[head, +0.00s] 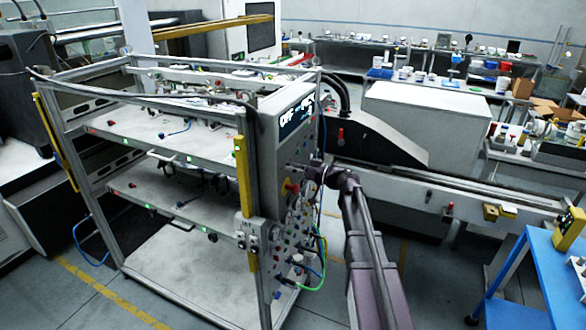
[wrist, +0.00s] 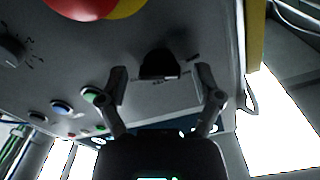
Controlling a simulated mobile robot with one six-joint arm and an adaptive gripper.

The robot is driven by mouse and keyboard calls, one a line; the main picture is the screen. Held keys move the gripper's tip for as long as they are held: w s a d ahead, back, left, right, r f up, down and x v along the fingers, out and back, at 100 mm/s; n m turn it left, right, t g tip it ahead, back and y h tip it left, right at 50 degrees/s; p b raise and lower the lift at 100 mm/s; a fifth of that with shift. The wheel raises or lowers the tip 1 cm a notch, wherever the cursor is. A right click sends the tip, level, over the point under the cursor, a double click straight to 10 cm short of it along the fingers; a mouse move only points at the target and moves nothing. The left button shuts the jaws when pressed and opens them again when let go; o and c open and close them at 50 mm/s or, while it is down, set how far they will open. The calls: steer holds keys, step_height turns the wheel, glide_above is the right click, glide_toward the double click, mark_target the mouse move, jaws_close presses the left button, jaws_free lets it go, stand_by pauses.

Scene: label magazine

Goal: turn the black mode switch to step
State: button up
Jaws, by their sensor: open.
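A black rotary switch (wrist: 158,64) sits on the grey panel in the wrist view, with small markings beside it that I cannot read. My gripper (wrist: 161,80) is open, one finger on each side of this switch. The switch is between or just beyond the fingertips, and I see no clear contact. A second dark knob (wrist: 12,50) with marks around it is at the left of the wrist view. In the head view my arm reaches to the control panel (head: 293,150) and hides part of it; the switch cannot be made out there.
A red button on a yellow base (wrist: 85,6) is close by on the panel and shows in the head view (head: 291,187). Several lit buttons (wrist: 62,108) line the panel. Cables (head: 322,250) hang at its lower part. A yellow post (head: 242,180) stands left of the panel.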

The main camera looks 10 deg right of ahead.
steer(key=c, duration=1.1)
steer(key=shift+c, duration=0.2)
steer(key=shift+m, duration=0.5)
steer(key=m, duration=0.3)
steer(key=shift+d, duration=0.1)
steer(key=m, duration=0.5)
steer(key=shift+f, duration=0.1)
steer(key=m, duration=0.4)
steer(key=shift+w, duration=0.1)
steer(key=m, duration=0.4)
steer(key=shift+f+m, duration=0.1)
steer(key=shift+m, duration=0.3)
